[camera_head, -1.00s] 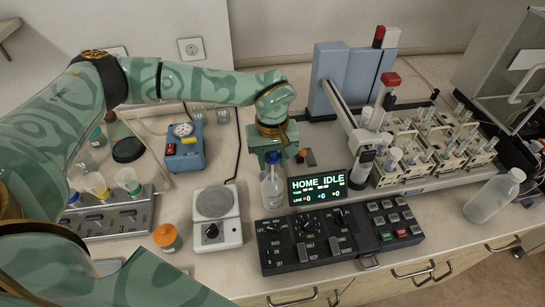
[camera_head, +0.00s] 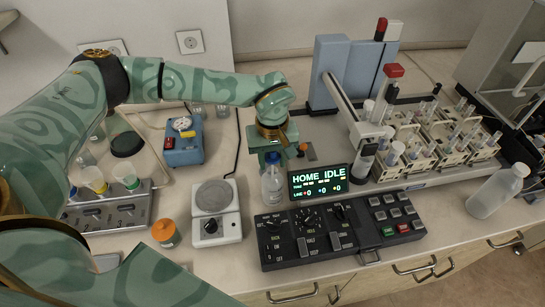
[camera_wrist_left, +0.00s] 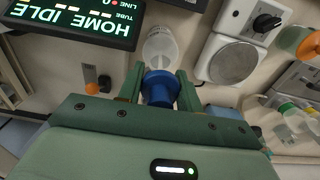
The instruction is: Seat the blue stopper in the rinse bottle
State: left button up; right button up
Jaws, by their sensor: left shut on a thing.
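My left gripper (camera_head: 272,160) points down over a clear bottle (camera_head: 273,187) that stands upright just left of the lit display; I take it to be the rinse bottle. In the left wrist view the gripper (camera_wrist_left: 160,92) is shut on the blue stopper (camera_wrist_left: 160,87), with one finger on each side of it. The bottle (camera_wrist_left: 160,45) shows beyond the stopper in that view. The fingers hide the bottle's mouth in the head view, so I cannot tell whether the stopper touches it. My right gripper is not in view.
The display (camera_head: 319,182) and black control panel (camera_head: 340,235) stand close right and in front of the bottle. A white hotplate (camera_head: 214,228) is at its left. An orange-capped jar (camera_head: 165,233) and tube racks (camera_head: 440,140) stand farther off.

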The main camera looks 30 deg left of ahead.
aim_at(272, 167)
pick_arm(q)
jog(key=shift+f+b, duration=1)
jog(key=shift+f, duration=0.95)
jog(key=o, duration=1.1)
jog(key=shift+c, duration=0.2)
jog(key=shift+s+a, duration=0.1)
jog(key=shift+r, duration=0.1)
jog(key=shift+r, duration=0.3)
notch_tip(272, 167, up, 16)
jog(key=shift+f+p, duration=0.25)
jog(key=shift+p, duration=0.35)
